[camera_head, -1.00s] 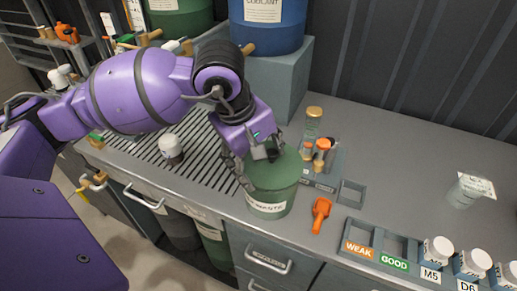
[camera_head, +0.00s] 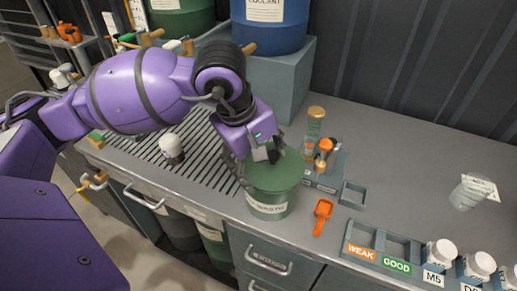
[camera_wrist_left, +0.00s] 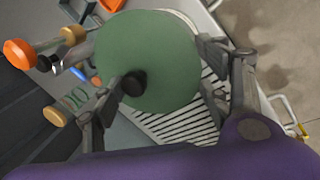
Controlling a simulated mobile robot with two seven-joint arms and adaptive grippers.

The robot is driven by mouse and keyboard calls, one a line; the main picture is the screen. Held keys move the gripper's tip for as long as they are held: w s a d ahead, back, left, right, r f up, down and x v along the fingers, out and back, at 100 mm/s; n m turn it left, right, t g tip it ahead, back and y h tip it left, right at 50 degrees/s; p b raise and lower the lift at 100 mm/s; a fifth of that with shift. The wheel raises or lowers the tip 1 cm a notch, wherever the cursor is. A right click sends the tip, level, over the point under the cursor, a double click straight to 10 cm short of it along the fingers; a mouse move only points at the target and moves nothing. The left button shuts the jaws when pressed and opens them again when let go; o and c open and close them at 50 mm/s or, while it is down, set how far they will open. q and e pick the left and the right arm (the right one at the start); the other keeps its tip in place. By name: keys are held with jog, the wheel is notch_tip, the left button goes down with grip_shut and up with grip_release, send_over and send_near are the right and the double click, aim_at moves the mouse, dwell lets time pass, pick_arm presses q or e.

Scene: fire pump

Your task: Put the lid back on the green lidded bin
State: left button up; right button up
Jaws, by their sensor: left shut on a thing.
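The green lid (camera_head: 287,172) is a round disc at the top of the green bin (camera_head: 268,206), which stands on the grey counter with a white label on its front. In the head view the lid looks level and in line with the bin's rim; I cannot tell whether it is fully seated. My left gripper (camera_head: 259,166) is over the lid, its fingers shut on it. In the left wrist view the lid (camera_wrist_left: 160,55) fills the space between the two fingers, with a black knob (camera_wrist_left: 133,83) on it. My right gripper is not in view.
An orange scoop (camera_head: 322,214) lies right of the bin. A rack with bottles (camera_head: 314,125) stands behind it. A white-capped container (camera_head: 172,148) is on the slatted drain at left. A sorting tray (camera_head: 380,248) and several white-capped jars are at front right. A clear beaker (camera_head: 468,192) stands farther right.

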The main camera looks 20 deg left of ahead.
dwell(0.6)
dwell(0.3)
pick_arm(q)
jog(key=o, duration=1)
jog(key=shift+o, duration=1.4)
jog(key=shift+o, duration=1.2)
